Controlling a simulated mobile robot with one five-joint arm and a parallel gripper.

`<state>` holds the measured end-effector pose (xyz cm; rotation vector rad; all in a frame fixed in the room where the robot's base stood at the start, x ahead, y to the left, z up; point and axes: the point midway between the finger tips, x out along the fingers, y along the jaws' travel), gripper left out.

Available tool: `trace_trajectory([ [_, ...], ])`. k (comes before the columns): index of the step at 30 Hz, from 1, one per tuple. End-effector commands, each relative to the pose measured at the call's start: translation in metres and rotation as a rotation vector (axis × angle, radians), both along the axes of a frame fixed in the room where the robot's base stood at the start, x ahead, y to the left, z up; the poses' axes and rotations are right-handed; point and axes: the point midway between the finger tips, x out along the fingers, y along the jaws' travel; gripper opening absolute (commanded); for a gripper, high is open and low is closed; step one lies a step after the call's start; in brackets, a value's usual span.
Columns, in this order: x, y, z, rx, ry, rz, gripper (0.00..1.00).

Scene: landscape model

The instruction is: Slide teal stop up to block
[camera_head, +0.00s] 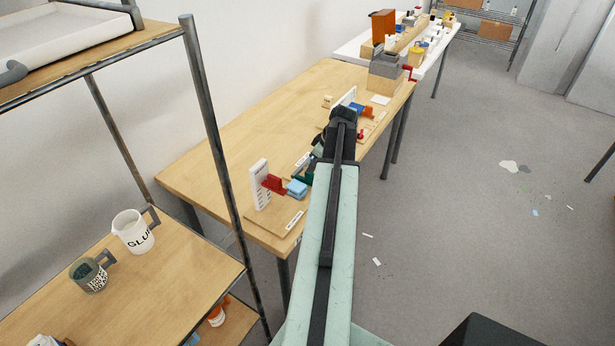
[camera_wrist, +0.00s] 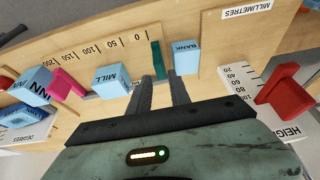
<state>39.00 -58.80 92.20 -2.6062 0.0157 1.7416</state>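The teal stop (camera_wrist: 158,60) is a thin upright plate standing near the 0 end of a printed scale in the wrist view. A light blue block marked BANK (camera_wrist: 186,57) stands close to its right, with a narrow gap between them. Another light blue block marked MILL (camera_wrist: 112,81) stands farther left, below the 100 and 50 marks. My gripper (camera_wrist: 160,82) is open, its two fingers apart just in front of the teal stop's lower end. I cannot tell whether the stop reaches between them. In the head view my arm hides most of this spot.
A height scale (camera_wrist: 240,83) with a red slider (camera_wrist: 286,94) stands right of my gripper. A pink piece (camera_wrist: 68,83) and another blue block (camera_wrist: 33,84) are at left. In the head view, a shelf rack (camera_head: 212,130) stands left of the wooden table (camera_head: 235,135).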

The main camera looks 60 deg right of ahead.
Motion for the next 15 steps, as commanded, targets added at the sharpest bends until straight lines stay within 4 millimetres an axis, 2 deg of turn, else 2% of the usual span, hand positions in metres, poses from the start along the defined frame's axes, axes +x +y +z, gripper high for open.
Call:
trace_trajectory([
  [1,0.004,0.000,-0.017,0.000,0.000,0.001,0.24],
  [6,0.016,0.000,-0.046,-0.001,0.000,0.003,0.24],
  [9,0.020,0.000,-0.053,-0.001,0.000,0.002,0.24],
  [15,0.022,0.000,-0.051,0.000,0.000,0.001,0.24],
])
